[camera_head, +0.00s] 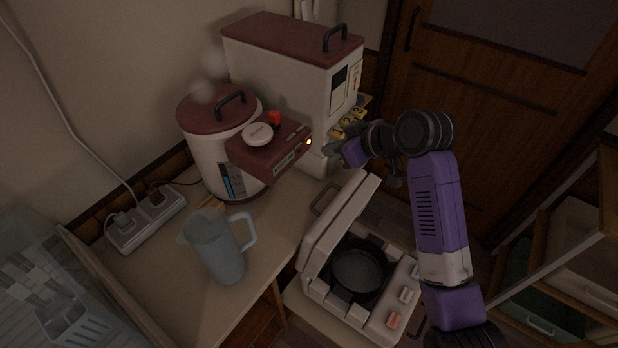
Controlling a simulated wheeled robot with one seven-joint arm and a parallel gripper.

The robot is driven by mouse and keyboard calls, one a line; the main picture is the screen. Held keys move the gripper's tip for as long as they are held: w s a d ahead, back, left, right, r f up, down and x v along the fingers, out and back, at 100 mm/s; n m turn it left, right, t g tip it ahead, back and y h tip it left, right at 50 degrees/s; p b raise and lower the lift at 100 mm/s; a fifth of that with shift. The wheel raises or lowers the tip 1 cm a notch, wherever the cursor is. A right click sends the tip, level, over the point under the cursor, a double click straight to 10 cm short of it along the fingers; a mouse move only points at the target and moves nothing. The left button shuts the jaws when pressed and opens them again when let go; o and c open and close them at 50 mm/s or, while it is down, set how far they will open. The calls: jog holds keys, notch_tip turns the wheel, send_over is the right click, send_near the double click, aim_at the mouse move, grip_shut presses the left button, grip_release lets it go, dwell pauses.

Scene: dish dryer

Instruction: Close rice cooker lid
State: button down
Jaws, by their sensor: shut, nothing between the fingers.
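The rice cooker (355,325) is a white box low on a shelf at the bottom middle, with a dark round pot (360,275) inside. Its lid (338,222) stands raised on the left side, tilted up, with a dark handle (326,194) on its outer face. My gripper (334,149) is shut and empty. It is above the lid in the picture, in front of the tall white dispenser, and appears apart from the lid. My purple arm comes in from the lower right. The fingertips are small and dim.
A tall dispenser (285,75) with a brown lid and yellow keys stands behind the gripper. A water dispenser (215,155), a blue jug (217,250) and a power strip (147,217) stand on the counter. A wooden shelf rack (575,215) is at the right.

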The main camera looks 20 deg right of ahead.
jog(key=a+f, duration=0.1)
jog(key=f, duration=0.3)
jog(key=a+f+n+g+p, duration=0.1)
jog(key=f, duration=0.2)
jog(key=a+f+g+p, duration=0.1)
jog(key=f, duration=0.3)
jog(key=shift+a+f+y, duration=0.25)
jog(key=shift+f+y, duration=0.05)
jog(key=shift+s+d+f, duration=0.25)
jog(key=shift+s+f, duration=0.05)
jog(key=shift+s, duration=0.1)
